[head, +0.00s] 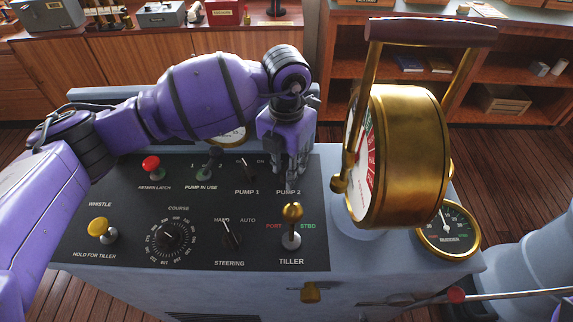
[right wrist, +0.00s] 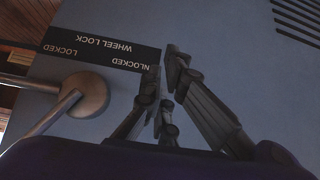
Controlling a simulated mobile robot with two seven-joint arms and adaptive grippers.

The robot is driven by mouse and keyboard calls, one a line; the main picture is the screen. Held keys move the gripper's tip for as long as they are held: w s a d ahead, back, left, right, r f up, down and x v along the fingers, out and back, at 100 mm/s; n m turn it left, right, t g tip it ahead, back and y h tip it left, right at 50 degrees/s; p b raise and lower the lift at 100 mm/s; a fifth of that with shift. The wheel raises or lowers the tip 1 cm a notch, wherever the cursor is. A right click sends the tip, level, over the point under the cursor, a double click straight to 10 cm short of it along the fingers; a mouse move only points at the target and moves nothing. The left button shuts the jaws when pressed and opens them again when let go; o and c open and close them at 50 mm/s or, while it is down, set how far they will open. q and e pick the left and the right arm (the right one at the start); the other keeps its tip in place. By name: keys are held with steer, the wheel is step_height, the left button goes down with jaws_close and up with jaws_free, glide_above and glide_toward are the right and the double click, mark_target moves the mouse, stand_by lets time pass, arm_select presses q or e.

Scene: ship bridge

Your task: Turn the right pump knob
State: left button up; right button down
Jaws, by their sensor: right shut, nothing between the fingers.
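The right pump knob, above the label PUMP 2, is hidden in the head view behind my left gripper (head: 290,176). The gripper points down at that spot on the black console panel (head: 205,262). Its fingers are close together; I cannot tell whether they touch or hold the knob. The PUMP 1 knob (head: 245,166) shows just left of it. In the right wrist view my right gripper (right wrist: 172,68) is shut and empty, in front of the console's grey side by the WHEEL LOCK label (right wrist: 100,48).
A large brass telegraph (head: 410,155) with a handle stands close right of the left gripper. A round wheel-lock knob (right wrist: 86,94) is left of the right gripper.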

steer(key=shift+d, duration=0.15)
arm_select(q)
jaws_close()
steer(key=shift+r+n+p, duration=0.3)
steer(key=shift+n+p, duration=0.3)
steer(key=shift+f, duration=0.35)
jaws_free()
steer(key=shift+r, duration=0.25)
step_height(320, 180, up, 12)
steer(key=shift+f, duration=0.2)
arm_select(e)
steer(key=shift+w+r, duration=0.2)
steer(key=shift+r, duration=0.35)
